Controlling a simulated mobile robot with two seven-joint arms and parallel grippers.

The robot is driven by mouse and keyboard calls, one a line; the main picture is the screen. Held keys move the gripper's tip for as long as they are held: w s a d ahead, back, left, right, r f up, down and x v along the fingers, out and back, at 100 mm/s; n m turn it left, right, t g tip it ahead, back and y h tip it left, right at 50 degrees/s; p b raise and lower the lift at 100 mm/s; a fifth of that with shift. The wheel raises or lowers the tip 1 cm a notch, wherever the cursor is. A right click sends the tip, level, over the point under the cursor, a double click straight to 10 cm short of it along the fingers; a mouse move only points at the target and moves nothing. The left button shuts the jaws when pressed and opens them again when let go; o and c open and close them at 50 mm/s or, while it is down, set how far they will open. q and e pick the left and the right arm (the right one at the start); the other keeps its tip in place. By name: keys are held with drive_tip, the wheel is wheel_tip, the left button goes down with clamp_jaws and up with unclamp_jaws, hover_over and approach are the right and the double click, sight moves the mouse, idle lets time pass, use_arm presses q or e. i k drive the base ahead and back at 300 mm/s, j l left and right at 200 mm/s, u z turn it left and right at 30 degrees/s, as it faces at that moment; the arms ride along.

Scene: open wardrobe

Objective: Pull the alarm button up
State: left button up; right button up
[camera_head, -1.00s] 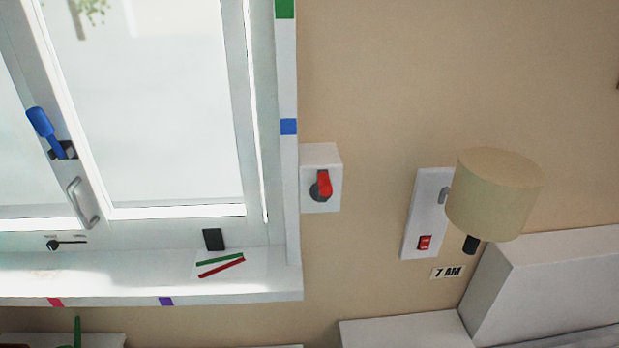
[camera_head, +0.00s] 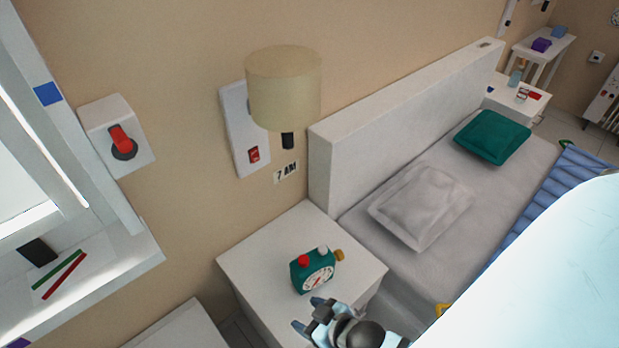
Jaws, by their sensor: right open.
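A green alarm clock (camera_head: 300,281) with a white dial stands on the white nightstand (camera_head: 254,262). On its top are a red button (camera_head: 303,260) and a white button (camera_head: 323,250). A gold-brown knob (camera_head: 339,255) sticks out at its right side. I cannot tell from here which of these is the alarm button, or whether it is up or down. My right gripper (camera_head: 308,314) is at the bottom of the picture, on the near side of the clock and apart from it. Its fingers are open and empty. My left gripper is not in view.
A wall lamp (camera_head: 283,88) hangs above the nightstand, beside a panel with a red switch (camera_head: 253,155). The bed's headboard (camera_head: 405,110) rises at the right. A red wall switch (camera_head: 122,138) and windowsill are left. My pale arm covers the lower right.

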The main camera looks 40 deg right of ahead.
sight(322, 250)
drive_tip(key=z, duration=1.15)
